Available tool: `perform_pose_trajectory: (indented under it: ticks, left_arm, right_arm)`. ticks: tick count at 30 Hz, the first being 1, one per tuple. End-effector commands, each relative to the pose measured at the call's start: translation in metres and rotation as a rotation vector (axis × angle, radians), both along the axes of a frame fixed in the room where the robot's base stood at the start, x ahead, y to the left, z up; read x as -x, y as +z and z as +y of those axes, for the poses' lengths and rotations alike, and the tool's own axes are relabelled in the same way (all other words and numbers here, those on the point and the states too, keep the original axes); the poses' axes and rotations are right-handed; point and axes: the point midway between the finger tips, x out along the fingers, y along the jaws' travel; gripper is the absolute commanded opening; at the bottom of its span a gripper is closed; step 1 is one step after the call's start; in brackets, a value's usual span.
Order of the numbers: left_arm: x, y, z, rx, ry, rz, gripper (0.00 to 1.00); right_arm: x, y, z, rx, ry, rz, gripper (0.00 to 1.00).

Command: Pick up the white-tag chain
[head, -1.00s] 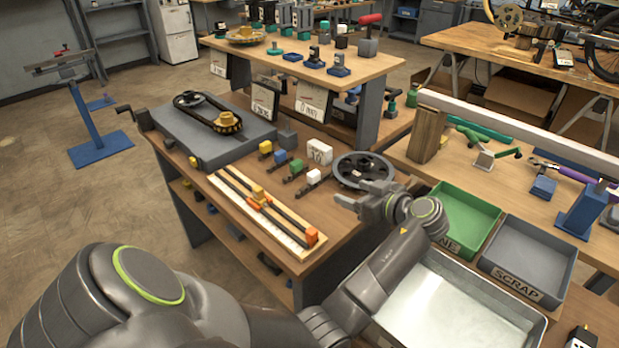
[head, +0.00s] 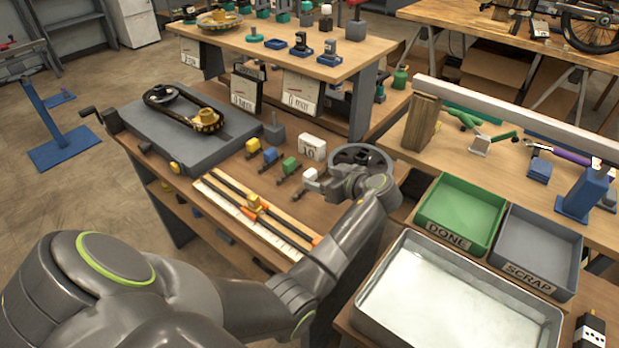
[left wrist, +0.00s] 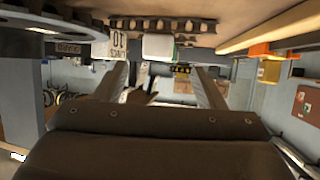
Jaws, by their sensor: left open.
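The white-tag chain's white tag (head: 310,175) sits on the bench at the right end of a row of tagged chains. Its dark chain (head: 299,193) extends toward the front left. My left gripper (head: 331,182) is just right of the tag, low over the bench, and partly hides the wheel behind it. In the left wrist view, the open fingers (left wrist: 163,88) stand apart with nothing between them. The white tag (left wrist: 158,46) and a dark chain (left wrist: 160,24) show beyond them near the top, between the finger lines. Contact cannot be seen. My right gripper is out of view.
Yellow (head: 253,146), blue (head: 270,155) and green (head: 289,165) tags stand close to the left. A white "10" block (head: 312,146) is behind, a dark wheel (head: 375,160) at right, and a wooden measuring board (head: 250,214) in front. A green DONE tray (head: 445,236) stands further right.

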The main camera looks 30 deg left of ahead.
Motion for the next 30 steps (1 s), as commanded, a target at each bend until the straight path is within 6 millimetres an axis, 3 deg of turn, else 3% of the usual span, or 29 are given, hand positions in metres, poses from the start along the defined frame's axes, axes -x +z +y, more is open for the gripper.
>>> perform_pose_trajectory:
  ticks: [4,12,21,30]
  left_arm:
    - [-0.006,-0.009,0.022,-0.003,0.002,0.002,0.64]
    - [-0.011,-0.017,0.037,-0.001,0.001,0.000,0.64]
    - [-0.022,-0.033,0.068,-0.001,0.001,0.001,0.64]
    - [-0.025,-0.038,0.075,0.000,0.001,-0.002,0.64]
  right_arm:
    - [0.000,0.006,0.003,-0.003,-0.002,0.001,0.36]
    - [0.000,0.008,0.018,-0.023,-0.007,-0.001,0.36]
    - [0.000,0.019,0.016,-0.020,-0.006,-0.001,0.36]
    - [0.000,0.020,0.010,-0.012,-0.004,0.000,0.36]
